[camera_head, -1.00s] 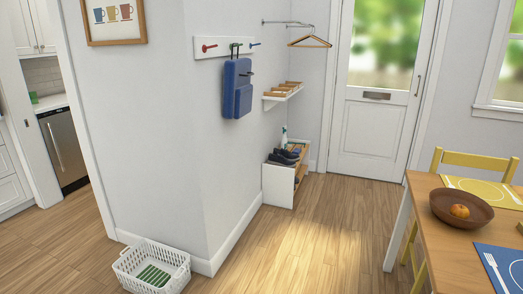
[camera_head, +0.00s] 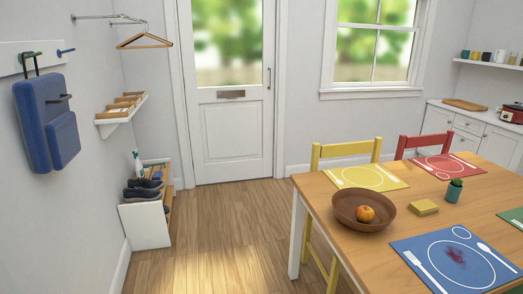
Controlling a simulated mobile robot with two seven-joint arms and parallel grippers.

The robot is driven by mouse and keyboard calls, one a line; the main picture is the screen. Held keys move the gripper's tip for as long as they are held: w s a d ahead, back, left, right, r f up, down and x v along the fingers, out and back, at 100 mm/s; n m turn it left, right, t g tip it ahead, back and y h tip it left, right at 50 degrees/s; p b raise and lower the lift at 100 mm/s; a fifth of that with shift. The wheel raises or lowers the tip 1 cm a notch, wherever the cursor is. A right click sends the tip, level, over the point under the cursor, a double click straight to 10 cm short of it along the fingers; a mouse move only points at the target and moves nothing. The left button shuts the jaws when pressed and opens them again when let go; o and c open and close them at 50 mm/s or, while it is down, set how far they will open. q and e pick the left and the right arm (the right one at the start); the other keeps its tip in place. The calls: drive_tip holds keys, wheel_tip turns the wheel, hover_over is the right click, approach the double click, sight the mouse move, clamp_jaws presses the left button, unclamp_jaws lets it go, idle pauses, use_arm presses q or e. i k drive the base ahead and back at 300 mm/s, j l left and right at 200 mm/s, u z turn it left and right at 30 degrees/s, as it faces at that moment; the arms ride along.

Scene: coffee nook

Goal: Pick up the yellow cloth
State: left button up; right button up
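A small yellow folded thing, which looks like the yellow cloth (camera_head: 424,207), lies on the wooden table (camera_head: 314,200). It is just right of a brown bowl (camera_head: 345,209) and left of a small potted plant (camera_head: 454,191). Nothing covers it. Neither of my grippers is in view.
An orange-red fruit (camera_head: 366,214) sits in the bowl. A blue placemat (camera_head: 420,247) with a dark red stain lies in front of the cloth; yellow (camera_head: 385,184) and red (camera_head: 462,163) placemats lie behind. A yellow chair (camera_head: 345,150) stands at the far side. The floor (camera_head: 228,215) left of the table is clear.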

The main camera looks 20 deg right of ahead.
sight(424, 207)
drive_tip(key=i+j+z, duration=0.1)
drive_tip(key=i+z, duration=0.3)
drive_tip(key=i+j+z, duration=0.15)
drive_tip(key=z, duration=0.25)
drive_tip(key=i+j+z, duration=0.4)
drive_tip(key=k+l, duration=0.05)
drive_tip(key=l, duration=0.05)
